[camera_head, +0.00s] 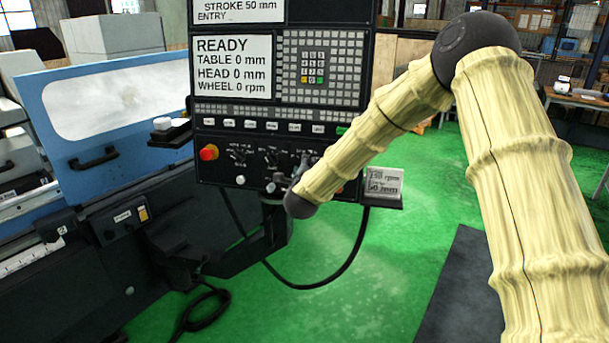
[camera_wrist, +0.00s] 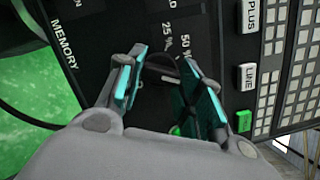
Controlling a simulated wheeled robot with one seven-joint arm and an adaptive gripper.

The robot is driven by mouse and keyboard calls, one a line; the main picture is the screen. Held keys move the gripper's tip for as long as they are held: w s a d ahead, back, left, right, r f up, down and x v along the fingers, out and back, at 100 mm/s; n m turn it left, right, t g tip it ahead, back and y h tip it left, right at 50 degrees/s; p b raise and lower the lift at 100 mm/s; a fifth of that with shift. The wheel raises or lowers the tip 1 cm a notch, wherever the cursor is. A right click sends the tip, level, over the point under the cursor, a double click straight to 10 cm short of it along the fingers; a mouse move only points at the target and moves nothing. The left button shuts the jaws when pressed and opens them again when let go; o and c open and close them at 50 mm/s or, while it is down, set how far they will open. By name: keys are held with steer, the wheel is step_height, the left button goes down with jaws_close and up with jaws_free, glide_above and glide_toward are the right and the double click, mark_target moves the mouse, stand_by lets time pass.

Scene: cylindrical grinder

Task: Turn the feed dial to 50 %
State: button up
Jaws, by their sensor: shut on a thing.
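The feed dial (camera_wrist: 161,78) is a dark knob on the control panel, between my fingertips in the wrist view. Marks reading 25 % and 50 % are printed beside it. My gripper (camera_wrist: 160,84) has its two teal-padded fingers on either side of the dial and is shut on it. The fingers hide much of the dial, and I cannot tell which mark it points to. In the head view the control panel (camera_head: 218,112) stands upright, and my forearm covers its lower right part and most of the gripper.
A red stop button (camera_head: 208,153) and small dials are on the panel's lower row. A screen (camera_head: 233,67) reads READY. A small display box (camera_head: 383,182) sits on a shelf at the panel's right. A black cable hangs below.

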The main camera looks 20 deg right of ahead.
steer(key=shift+r+n+g+y, duration=0.1)
steer(key=shift+n+g+y, duration=0.25)
steer(key=shift+n, duration=2)
steer(key=shift+r+n+g+y, duration=0.15)
steer(key=shift+n+g, duration=0.4)
steer(key=shift+n, duration=1.8)
steer(key=shift+f, duration=0.15)
steer(key=o, duration=1)
steer(key=shift+s, duration=0.1)
steer(key=v, duration=1.2)
steer(key=shift+a, duration=0.1)
